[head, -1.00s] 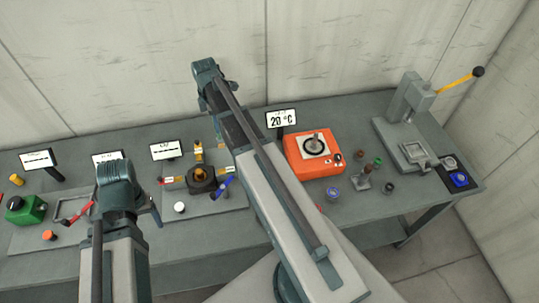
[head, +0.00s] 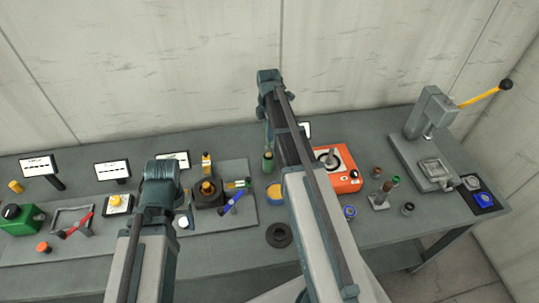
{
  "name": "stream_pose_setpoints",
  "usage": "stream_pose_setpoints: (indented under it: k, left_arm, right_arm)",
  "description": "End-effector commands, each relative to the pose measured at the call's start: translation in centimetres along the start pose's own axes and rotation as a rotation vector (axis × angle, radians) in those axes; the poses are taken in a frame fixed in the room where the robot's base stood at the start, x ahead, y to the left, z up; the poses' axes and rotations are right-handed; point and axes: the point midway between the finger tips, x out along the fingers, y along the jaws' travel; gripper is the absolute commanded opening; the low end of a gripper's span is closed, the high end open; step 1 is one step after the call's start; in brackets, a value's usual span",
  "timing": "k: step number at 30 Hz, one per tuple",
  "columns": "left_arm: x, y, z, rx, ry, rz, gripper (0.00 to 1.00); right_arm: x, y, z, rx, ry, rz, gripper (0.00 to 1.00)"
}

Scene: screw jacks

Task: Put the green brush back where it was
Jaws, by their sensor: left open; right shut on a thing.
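The green brush (head: 268,163) shows as a small upright green piece below the wrist of my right arm, left of the orange box. My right gripper (head: 268,146) is shut on it; the jaws are small and partly hidden by my arm. My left gripper (head: 184,206) is open over the front of the bench, left of the dark valve-like block (head: 208,194); its wrist hides most of it. The spot where the brush stood cannot be made out.
An orange box (head: 345,178) stands right of my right arm, partly covered. A dark ring (head: 279,235) and a yellow-topped cup (head: 274,192) lie left of it. A small stand (head: 380,201), several cups and a grey press (head: 433,120) are further right. A green box (head: 20,218) is far left.

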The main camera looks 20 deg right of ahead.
Motion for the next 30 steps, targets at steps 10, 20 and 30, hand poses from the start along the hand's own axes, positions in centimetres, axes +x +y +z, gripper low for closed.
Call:
stream_pose_setpoints:
  k: [10, 20, 30]
  left_arm:
    - [4.3, 0.4, -0.3, 0.009, 0.0, -0.002, 0.68]
    - [6.2, 0.6, -0.4, 0.013, 0.0, -0.002, 0.68]
    - [7.8, 0.7, -0.5, 0.013, 0.0, -0.003, 0.68]
  right_arm:
    - [4.4, 0.0, 0.0, 0.001, 0.0, 0.0, 0.0]
    - [6.2, 0.0, 0.0, 0.001, 0.0, 0.0, 0.0]
    - [7.9, 0.0, 0.0, 0.001, 0.0, 0.0, 0.0]
